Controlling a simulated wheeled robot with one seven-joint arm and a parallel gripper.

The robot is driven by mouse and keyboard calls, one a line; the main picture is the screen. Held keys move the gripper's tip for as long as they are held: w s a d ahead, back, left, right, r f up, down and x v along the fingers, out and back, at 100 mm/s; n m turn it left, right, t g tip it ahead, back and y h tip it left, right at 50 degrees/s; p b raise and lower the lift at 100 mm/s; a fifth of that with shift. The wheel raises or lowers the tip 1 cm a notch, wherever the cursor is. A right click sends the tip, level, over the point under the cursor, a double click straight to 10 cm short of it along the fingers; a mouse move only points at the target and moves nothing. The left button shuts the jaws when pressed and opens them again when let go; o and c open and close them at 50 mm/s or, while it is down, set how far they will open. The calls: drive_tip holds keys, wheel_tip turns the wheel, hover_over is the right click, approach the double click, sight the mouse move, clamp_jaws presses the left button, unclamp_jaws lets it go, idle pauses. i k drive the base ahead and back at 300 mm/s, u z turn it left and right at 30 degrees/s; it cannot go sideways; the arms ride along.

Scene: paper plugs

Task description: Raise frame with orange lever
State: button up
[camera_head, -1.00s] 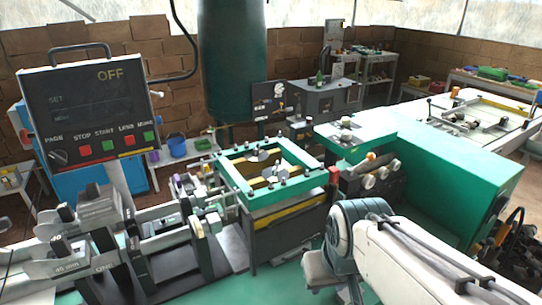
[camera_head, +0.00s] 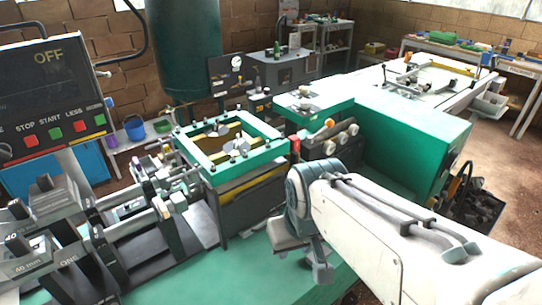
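The green frame (camera_head: 262,157) lies level on top of a dark machine body left of centre, with several small black knobs along its bars. The orange lever (camera_head: 329,123) shows as a small orange knob on the dark unit just right of the frame, beside pale round knobs. My gripper (camera_head: 303,262) hangs in front of these, near the lower middle, at the end of my white arm. It is apart from the lever and the frame. Its fingers are partly hidden by the wrist, and nothing shows held in it.
A control panel (camera_head: 48,95) reading OFF stands at the left. Metal clamps and rails (camera_head: 45,235) fill the lower left. A large green machine housing (camera_head: 415,130) is right of the lever. A red knob (camera_head: 294,144) sits at the frame's right corner. Brown floor is open at the far right.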

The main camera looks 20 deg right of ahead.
sight(330, 123)
drive_tip(key=k, duration=1.3)
drive_tip(key=z, duration=0.65)
drive_tip(key=i, duration=1.55)
drive_tip(key=u, duration=0.25)
